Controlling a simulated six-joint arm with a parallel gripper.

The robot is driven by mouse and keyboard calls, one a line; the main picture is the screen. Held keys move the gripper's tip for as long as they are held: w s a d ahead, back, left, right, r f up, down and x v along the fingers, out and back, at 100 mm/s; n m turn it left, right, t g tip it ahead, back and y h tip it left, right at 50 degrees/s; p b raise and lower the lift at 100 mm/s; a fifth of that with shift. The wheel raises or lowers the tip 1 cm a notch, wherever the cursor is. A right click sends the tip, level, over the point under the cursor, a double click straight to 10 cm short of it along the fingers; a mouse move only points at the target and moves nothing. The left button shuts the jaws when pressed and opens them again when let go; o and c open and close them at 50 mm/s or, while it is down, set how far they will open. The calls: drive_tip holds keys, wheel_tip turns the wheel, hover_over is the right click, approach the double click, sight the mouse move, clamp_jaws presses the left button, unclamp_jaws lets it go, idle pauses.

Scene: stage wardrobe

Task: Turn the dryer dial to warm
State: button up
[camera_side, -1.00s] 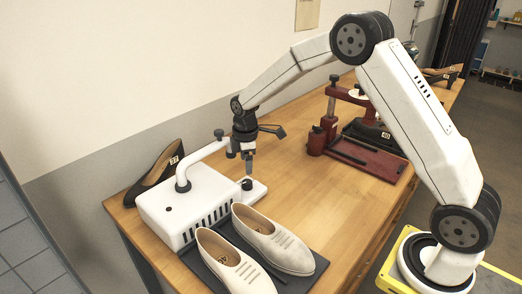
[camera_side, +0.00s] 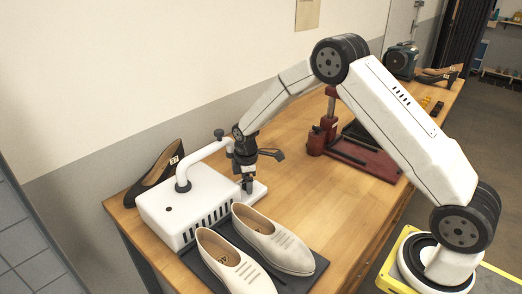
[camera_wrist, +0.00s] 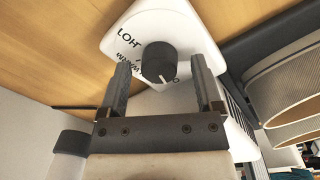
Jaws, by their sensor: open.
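The dryer (camera_side: 165,212) is a white box with a bent pipe, at the left end of the table. Its dial (camera_wrist: 159,60) is a round black knob on a white plate. A white pointer line on the knob points down in the wrist view. An upside-down HOT label (camera_wrist: 129,38) is at the knob's upper left, and a partly hidden label, perhaps WARM, is below it. Part of another label shows at the lower right. My gripper (camera_wrist: 160,68) is open, one finger on each side of the dial, with gaps visible. In the side view my gripper (camera_side: 248,187) is low over the dial plate.
Cream shoes (camera_side: 272,240) stand on a dark mat (camera_side: 308,280) close in front of the dryer. A black shoe (camera_side: 152,178) is behind it. A red press (camera_side: 370,160) stands further right. The table (camera_side: 300,190) between press and dryer is clear.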

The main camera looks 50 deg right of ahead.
drive_tip(key=shift+c, duration=0.2)
clamp_jaws()
